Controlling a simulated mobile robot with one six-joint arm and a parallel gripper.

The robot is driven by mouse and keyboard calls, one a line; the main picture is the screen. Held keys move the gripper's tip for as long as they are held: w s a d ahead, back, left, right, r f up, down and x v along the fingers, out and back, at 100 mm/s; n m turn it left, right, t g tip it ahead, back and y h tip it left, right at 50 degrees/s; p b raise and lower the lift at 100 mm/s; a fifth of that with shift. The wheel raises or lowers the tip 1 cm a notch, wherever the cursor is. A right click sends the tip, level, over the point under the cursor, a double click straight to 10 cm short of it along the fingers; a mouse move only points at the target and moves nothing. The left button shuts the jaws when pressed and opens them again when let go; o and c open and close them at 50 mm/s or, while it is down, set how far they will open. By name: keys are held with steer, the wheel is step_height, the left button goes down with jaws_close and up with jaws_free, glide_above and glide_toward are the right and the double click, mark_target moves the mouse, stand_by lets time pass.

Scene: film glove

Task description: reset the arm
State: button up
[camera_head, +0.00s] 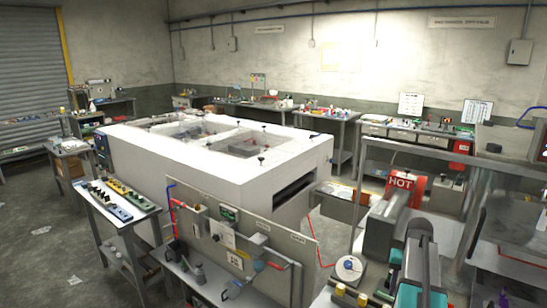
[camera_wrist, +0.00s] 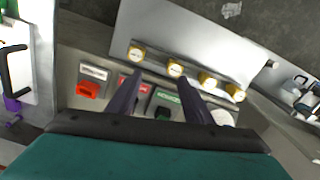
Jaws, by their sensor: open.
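My gripper (camera_wrist: 155,72) shows in the wrist view as two dark fingers spread apart, with nothing between them. The fingers reach over a grey control panel (camera_wrist: 70,65). A red rocker switch (camera_wrist: 88,90) lies left of the fingers. A second red control (camera_wrist: 132,82) and a green control (camera_wrist: 163,104) with a green label are partly hidden by the fingers. Whether the fingers touch the panel cannot be told. In the head view, my gripper cannot be clearly picked out.
Several yellow knobs (camera_wrist: 175,67) line a metal plate beyond the fingers. A white cabinet with a black handle (camera_wrist: 17,70) stands at left.

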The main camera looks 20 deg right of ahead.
steer(key=w+a+f+n, duration=0.1)
steer(key=w+a+f, duration=0.15)
steer(key=a, duration=0.35)
steer(key=w+a+f+n, duration=0.1)
steer(key=w+a+f, duration=0.15)
steer(key=a, duration=0.25)
steer(key=s+a+f+n, duration=0.1)
steer(key=a+f+n, duration=0.4)
steer(key=a, duration=1.2)
steer(key=s+a+f+n, duration=0.1)
steer(key=a+f, duration=0.8)
steer(key=a, duration=0.9)
steer(key=s+f+g+b, duration=0.3)
steer(key=s+f+b, duration=0.3)
steer(key=s+f, duration=0.7)
steer(key=s+f+g+b, duration=0.2)
steer(key=s+f+b, duration=0.5)
steer(key=s+f, duration=0.6)
step_height(320, 180, down, 6)
steer(key=shift+d+r+g, duration=0.2)
steer(key=shift+g, duration=0.2)
steer(key=c, duration=0.4)
